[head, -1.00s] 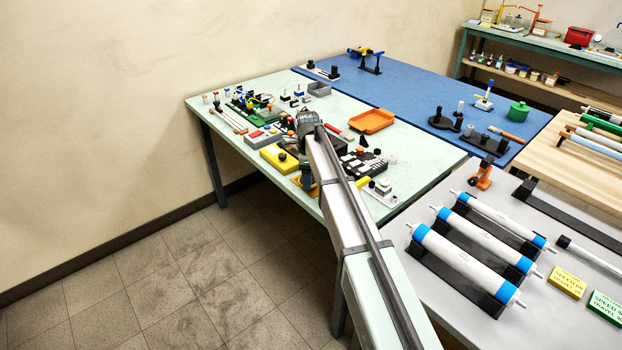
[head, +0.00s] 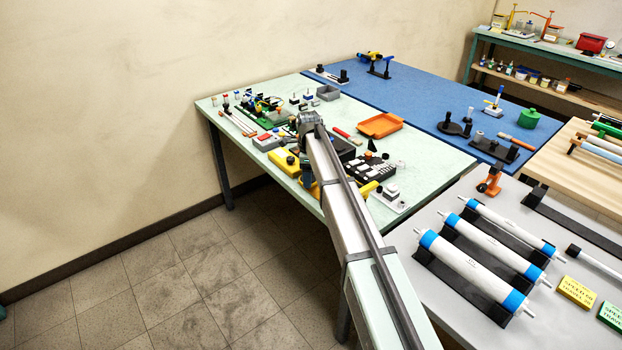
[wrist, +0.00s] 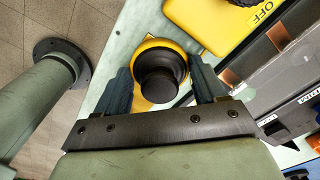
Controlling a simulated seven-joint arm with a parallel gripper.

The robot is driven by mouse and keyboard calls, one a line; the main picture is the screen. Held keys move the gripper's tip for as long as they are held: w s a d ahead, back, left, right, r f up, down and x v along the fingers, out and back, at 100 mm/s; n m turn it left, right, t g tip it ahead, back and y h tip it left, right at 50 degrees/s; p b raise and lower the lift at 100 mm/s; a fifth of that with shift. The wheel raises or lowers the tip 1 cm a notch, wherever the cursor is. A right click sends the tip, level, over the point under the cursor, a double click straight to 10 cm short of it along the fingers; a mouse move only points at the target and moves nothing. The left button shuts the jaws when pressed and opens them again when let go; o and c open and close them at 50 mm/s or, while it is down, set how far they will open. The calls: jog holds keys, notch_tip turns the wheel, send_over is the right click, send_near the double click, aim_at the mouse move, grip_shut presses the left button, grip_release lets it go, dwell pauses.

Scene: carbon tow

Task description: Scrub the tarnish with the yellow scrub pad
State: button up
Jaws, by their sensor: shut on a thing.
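In the wrist view a yellow round-edged piece with a black round knob (wrist: 158,75), apparently the yellow scrub pad, sits between my gripper's fingers (wrist: 160,68). My gripper is shut on it, with one dark blue-grey finger on each side. The knob hides most of the yellow part, and I cannot tell whether its underside touches the pale table. In the head view my arm hides most of the gripper and the pad. I cannot make out the tarnish in either view.
A yellow box marked OFF (wrist: 215,22) lies close by at upper right in the wrist view. The pale green table (head: 425,165) is crowded with small parts and an orange tray (head: 380,125). White rollers with blue bands (head: 470,270) lie on the grey table.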

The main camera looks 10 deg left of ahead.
jog(key=shift+a, duration=0.1)
jog(key=shift+w+a, duration=0.2)
jog(key=shift+w, duration=0.1)
jog(key=shift+s+d+r, duration=0.1)
jog(key=shift+s+d, duration=1.1)
jog(key=shift+w+a+f, duration=0.25)
jog(key=shift+w+a, duration=0.6)
jog(key=shift+w, duration=0.05)
jog(key=shift+w+a, duration=0.55)
jog(key=shift+a, duration=0.15)
jog(key=shift+c, duration=0.5)
